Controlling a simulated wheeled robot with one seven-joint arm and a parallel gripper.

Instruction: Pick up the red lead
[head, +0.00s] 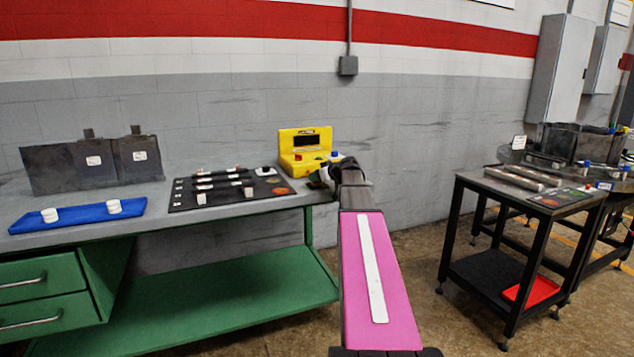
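A yellow instrument case (285,140) with a dark screen stands open at the right end of the green workbench. A small red piece (299,157) shows at its lower front, and a small blue-topped piece (335,154) at its right side. I cannot tell which red part is the red lead; no full lead is clear. My pink arm reaches forward from the bottom of the view. My dark gripper (322,178) is at the bench's right end, just right of and in front of the yellow case, partly hidden by my wrist. Its fingers are too small to read.
A black mat (183,207) with rods and white pieces lies left of the case. A blue tray (80,217) holds two white pieces. Dark metal plates (65,166) stand behind it. A black cart (468,180) with metal rods stands right. Floor between bench and cart is clear.

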